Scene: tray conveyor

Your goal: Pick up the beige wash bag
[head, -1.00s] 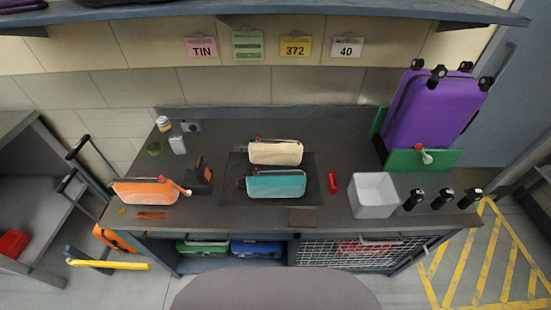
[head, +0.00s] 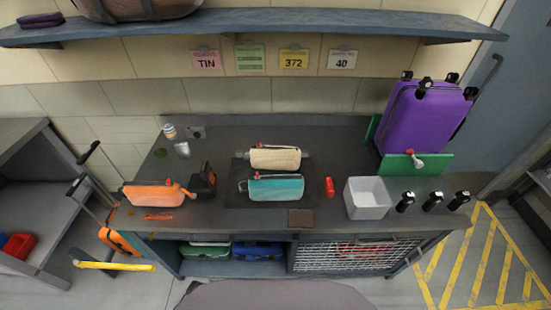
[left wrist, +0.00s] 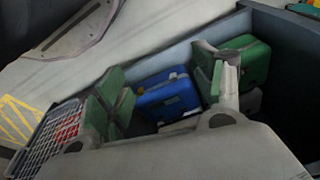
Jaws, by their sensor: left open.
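The beige wash bag (head: 275,158) lies on a dark mat (head: 234,175) in the middle of the workbench in the head view. A teal wash bag (head: 276,188) lies just in front of it on the same mat. An orange wash bag (head: 152,195) lies at the left of the bench. My left gripper (left wrist: 157,82) shows in the left wrist view, open and empty, facing the storage under the bench. The beige bag is not in that view. Neither gripper shows in the head view.
A red item (head: 329,187) lies beside the mat. A shelf (head: 260,22) overhangs the bench's back. Blue (left wrist: 166,96) and green (left wrist: 248,60) cases sit below.

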